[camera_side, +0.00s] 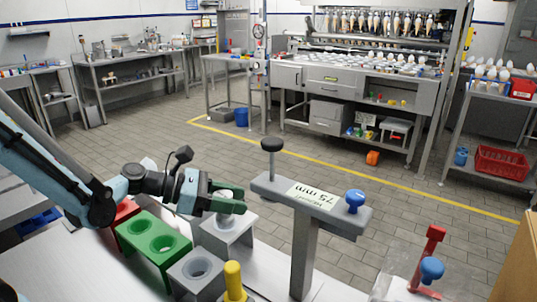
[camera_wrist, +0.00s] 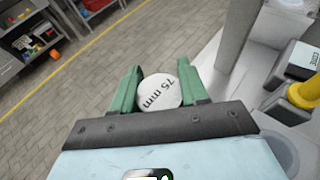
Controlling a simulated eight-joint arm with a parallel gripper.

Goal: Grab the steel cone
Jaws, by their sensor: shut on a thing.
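My gripper (camera_side: 236,197) is shut on the steel cone. The cone's pale round top (camera_wrist: 160,91), marked "75 mm", sits between the two green fingers in the wrist view. In the side view a small part of the steel cone (camera_side: 226,194) shows between the fingers, just above a light grey block (camera_side: 227,232). The cone's lower part is hidden, so I cannot tell whether it is still seated in that block.
A grey stand (camera_side: 306,245) labelled "75 mm" rises just right of my gripper, with a black knob (camera_side: 272,146) and a blue knob (camera_side: 355,200). A green holder (camera_side: 155,245), a grey holder (camera_side: 196,270) and a yellow peg (camera_side: 234,280) are close by.

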